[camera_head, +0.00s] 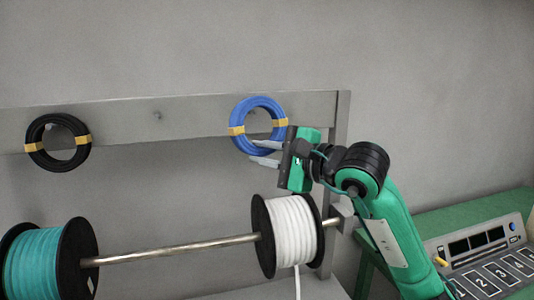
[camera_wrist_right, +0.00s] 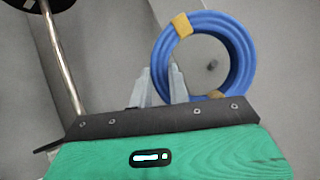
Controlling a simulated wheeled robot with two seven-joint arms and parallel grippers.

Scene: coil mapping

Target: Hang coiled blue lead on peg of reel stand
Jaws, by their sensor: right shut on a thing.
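The coiled blue lead (camera_head: 238,112), a ring tied with yellow bands, is upright in front of the right part of the stand's grey crossbar (camera_head: 195,118). My right gripper (camera_head: 259,152) is shut on the ring's lower rim. In the right wrist view the gripper's fingers (camera_wrist_right: 160,82) straddle the edge of the blue coil (camera_wrist_right: 240,60). A small peg (camera_wrist_right: 212,65) shows through the coil's opening there. I cannot tell whether the coil rests on it. My left gripper is out of view.
A black coil (camera_head: 34,132) hangs at the crossbar's left end. Below, a metal rod (camera_head: 170,250) carries a teal reel (camera_head: 45,265) and a white reel (camera_head: 292,232), close under my right gripper. A numbered control panel (camera_head: 490,265) stands on a green bench (camera_head: 455,218) at right.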

